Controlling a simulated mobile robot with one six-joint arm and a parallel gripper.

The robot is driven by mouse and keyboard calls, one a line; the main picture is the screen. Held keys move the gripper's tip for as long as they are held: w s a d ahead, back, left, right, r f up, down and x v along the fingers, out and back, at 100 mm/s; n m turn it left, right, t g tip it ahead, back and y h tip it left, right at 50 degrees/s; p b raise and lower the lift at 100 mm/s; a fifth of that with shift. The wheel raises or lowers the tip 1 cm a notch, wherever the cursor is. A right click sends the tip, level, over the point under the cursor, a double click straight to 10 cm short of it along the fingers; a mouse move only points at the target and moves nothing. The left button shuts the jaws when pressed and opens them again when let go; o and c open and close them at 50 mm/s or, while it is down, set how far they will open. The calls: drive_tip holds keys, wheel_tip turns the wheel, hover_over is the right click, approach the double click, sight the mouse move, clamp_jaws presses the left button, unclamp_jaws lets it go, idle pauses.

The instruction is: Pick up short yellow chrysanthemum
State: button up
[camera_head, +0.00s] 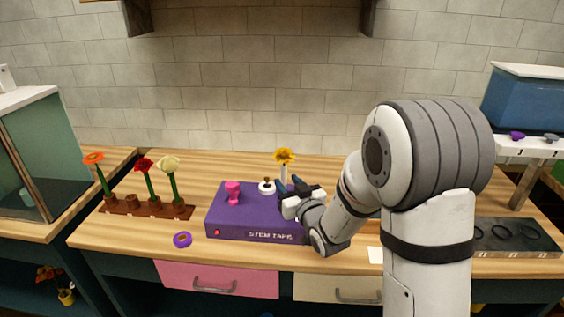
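The yellow chrysanthemum (284,155) stands upright with its bloom above the purple stem tape station (225,222). A pale length of stem shows below the bloom, and its lower end is hidden behind my gripper. My gripper (288,186) reaches in from the right over the station, with its dark fingers at the stem. The fingers are small and partly covered by the gripper body, so I cannot tell whether they are closed on the stem or only around it.
A pink spool (233,191) and a white roll (266,188) sit on the station. A purple tape roll (182,240) lies in front. A brown rack (120,209) at left holds orange, red and cream flowers. A dark tray (515,238) lies at right. Wooden worktop is clear behind.

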sight(285, 177)
drive_tip(key=p+x, duration=0.1)
drive_tip(key=x, duration=0.3)
drive_tip(key=shift+r, duration=0.15)
drive_tip(key=shift+d, duration=0.1)
drive_tip(key=shift+c, duration=0.3)
clamp_jaws()
